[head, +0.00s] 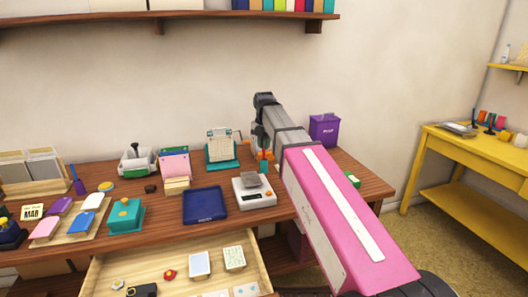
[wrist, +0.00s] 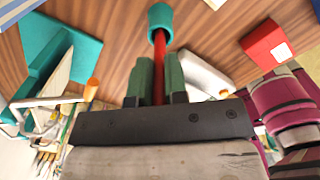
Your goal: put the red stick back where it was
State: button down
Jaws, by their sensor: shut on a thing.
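My gripper (wrist: 158,78) shows in the wrist view with its two green fingers shut on the red stick (wrist: 159,65). The stick runs up the picture between the fingers. Its far end meets a small round teal piece (wrist: 160,18); I cannot tell whether the stick sits inside it or ends against it. In the head view my arm reaches over the back of the desk, beside the teal machine.
The teal machine (head: 221,150) stands just left of my arm's end, and it also shows in the wrist view (wrist: 75,45). A white scale (head: 254,192), blue tray (head: 204,205) and purple bin (head: 324,130) are near. A red box (wrist: 266,42) lies right. An open drawer (head: 150,262) juts out in front.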

jog(key=shift+f, duration=1.5)
jog(key=shift+f, duration=0.1)
jog(key=c, duration=1.1)
grip_release()
jog(key=shift+c, duration=0.2)
notch_tip(320, 180, up, 12)
jog(key=shift+r, duration=0.15)
